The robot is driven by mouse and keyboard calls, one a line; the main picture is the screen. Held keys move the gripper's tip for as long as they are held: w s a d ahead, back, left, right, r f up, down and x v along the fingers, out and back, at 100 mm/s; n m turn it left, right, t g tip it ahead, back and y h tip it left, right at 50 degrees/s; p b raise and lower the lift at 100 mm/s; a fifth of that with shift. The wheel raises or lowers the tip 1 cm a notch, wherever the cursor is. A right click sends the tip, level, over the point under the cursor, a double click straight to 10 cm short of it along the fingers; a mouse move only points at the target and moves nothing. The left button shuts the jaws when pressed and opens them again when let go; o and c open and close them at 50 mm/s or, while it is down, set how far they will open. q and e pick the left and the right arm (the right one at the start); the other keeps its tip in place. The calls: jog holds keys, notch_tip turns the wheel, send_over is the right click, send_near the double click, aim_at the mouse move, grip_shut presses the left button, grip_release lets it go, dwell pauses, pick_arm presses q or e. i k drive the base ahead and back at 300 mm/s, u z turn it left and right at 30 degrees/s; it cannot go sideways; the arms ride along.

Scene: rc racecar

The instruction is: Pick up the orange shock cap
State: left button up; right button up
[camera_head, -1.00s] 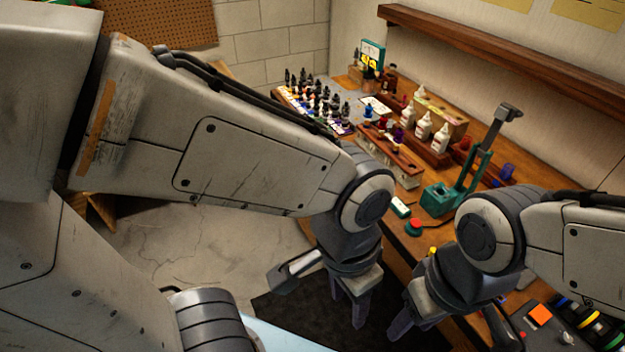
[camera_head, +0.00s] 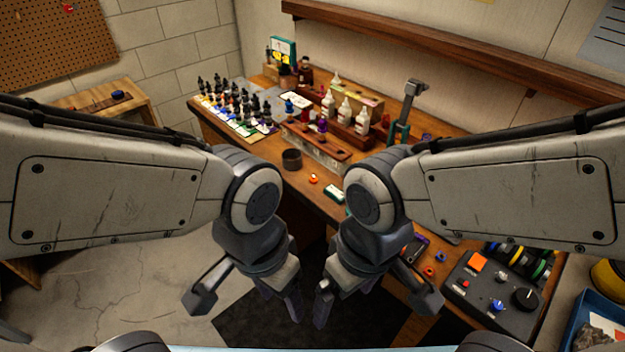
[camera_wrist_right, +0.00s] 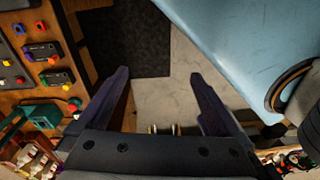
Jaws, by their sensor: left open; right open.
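A small orange piece (camera_head: 313,178) lies on the wooden bench beside a dark round cup. A small orange ring (camera_head: 428,271) lies on the bench further right, near the control box. Both are too small for me to tell which is the shock cap. My left gripper (camera_head: 282,299) is open and empty, pointing down in front of the bench edge. My right gripper (camera_head: 322,304) is open and empty close beside it, also over the floor. In the right wrist view my right gripper (camera_wrist_right: 160,75) has its fingers wide apart with nothing between them.
A control box (camera_head: 490,290) stands at right. Dark mat (camera_head: 255,325) and floor lie below my grippers.

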aim_at(314, 180)
jog(key=u, duration=0.05)
jog(key=k, duration=0.55)
jog(key=u, duration=0.5)
jog(key=i, duration=1.3)
jog(key=z, duration=0.6)
jog(key=i, duration=0.5)
jog(key=z, duration=0.3)
